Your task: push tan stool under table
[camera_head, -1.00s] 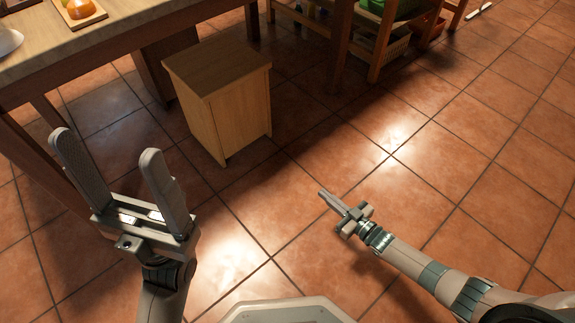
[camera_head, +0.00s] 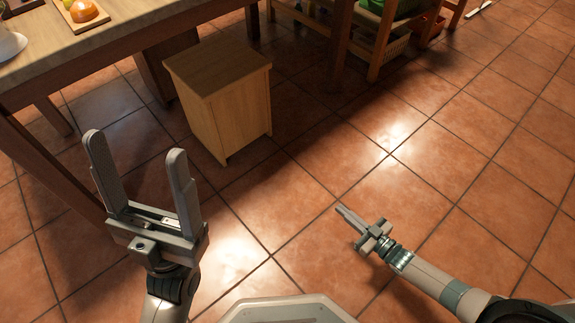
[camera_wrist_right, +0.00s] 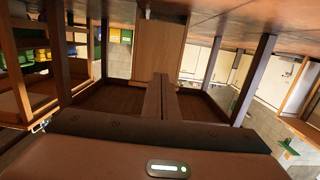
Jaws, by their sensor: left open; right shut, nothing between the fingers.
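The tan stool (camera_head: 218,92) is a box-shaped wooden block on the tiled floor, at the near edge of the wooden table (camera_head: 115,35). Its back part is close to the table; how far it is underneath I cannot tell. It also shows upside down in the right wrist view (camera_wrist_right: 160,48), ahead of the fingers. My left gripper (camera_head: 136,168) is open and empty, in front of the stool and to its left. My right gripper (camera_head: 343,212) is shut and empty, low over the floor to the right and nearer than the stool. It also shows in the right wrist view (camera_wrist_right: 160,78).
Table legs (camera_head: 53,160) stand left of the stool. A wooden shelf (camera_head: 365,45) with baskets is at the back right. A board with orange food (camera_head: 82,12) lies on the table. The tiled floor (camera_head: 450,150) at right is clear.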

